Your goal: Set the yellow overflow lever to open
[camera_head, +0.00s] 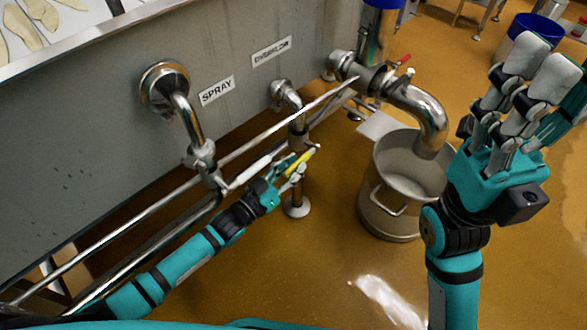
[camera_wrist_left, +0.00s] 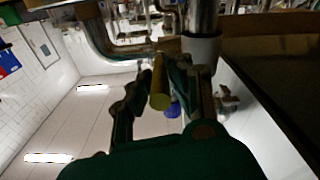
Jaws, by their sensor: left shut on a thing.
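The yellow overflow lever (camera_head: 299,163) is on the valve of the bent steel pipe (camera_head: 290,97) under the OVERFLOW label (camera_head: 271,51). It slants from lower left to upper right in the head view. My left gripper (camera_head: 287,169) is shut on the lever. In the left wrist view, the lever (camera_wrist_left: 160,82) stands between the two fingers, its round end towards the camera. The fingers hide parts of its sides. My right gripper (camera_head: 538,75) is raised at the right, away from the lever, its fingers apart and empty.
A SPRAY pipe (camera_head: 188,120) with a white-handled valve is left of the lever. Long steel rails (camera_head: 140,220) run along the vat wall (camera_head: 90,130). A steel bucket (camera_head: 385,205) stands under a large outlet pipe (camera_head: 428,112) with a red handle (camera_head: 405,59). Floor in front is clear.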

